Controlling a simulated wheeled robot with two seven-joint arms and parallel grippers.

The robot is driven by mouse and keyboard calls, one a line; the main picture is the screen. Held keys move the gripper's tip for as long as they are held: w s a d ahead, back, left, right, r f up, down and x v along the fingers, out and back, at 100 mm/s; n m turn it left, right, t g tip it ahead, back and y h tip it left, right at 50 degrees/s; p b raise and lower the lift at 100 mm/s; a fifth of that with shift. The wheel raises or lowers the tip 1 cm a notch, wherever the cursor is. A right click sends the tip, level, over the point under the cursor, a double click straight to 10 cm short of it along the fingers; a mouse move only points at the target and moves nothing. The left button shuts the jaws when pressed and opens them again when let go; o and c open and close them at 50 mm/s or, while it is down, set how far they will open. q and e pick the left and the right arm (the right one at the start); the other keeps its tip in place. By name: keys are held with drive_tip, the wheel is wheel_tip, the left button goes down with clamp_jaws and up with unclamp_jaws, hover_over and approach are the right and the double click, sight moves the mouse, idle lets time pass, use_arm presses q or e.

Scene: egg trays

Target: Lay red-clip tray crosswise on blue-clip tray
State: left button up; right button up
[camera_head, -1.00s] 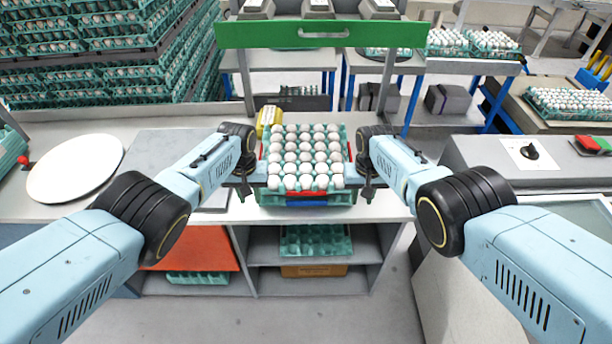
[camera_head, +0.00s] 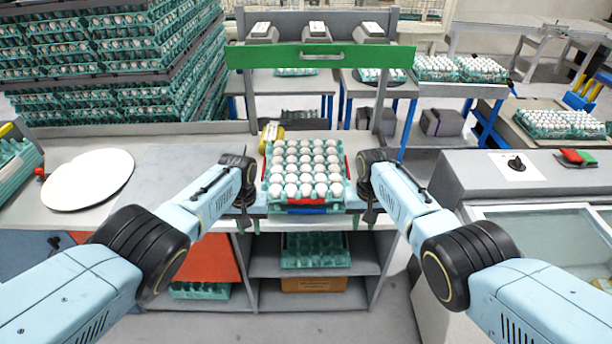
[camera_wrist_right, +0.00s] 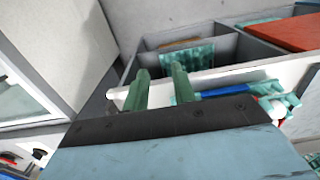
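An egg tray full of white eggs (camera_head: 305,168) is on the workbench between my two grippers. Red (camera_head: 347,168) shows along its right side, with a little at its front. Blue (camera_head: 306,210) shows at the front, lower down. The lower tray is mostly hidden, so I cannot tell how the two lie to each other. My left gripper (camera_head: 243,220) is beside the stack's left side; its fingers are unclear. My right gripper (camera_head: 370,213) is beside the right side. In the right wrist view its green fingers (camera_wrist_right: 160,82) stand apart with nothing visible between them.
A white round plate (camera_head: 90,180) lies at the left of the bench. A green bar (camera_head: 320,56) spans above the back. Shelves below hold a green tray (camera_head: 315,250). A grey machine (camera_head: 490,172) stands at right.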

wheel_tip(320, 180, up, 10)
drive_tip(key=shift+w, duration=0.3)
drive_tip(key=shift+f, duration=0.1)
idle(0.3)
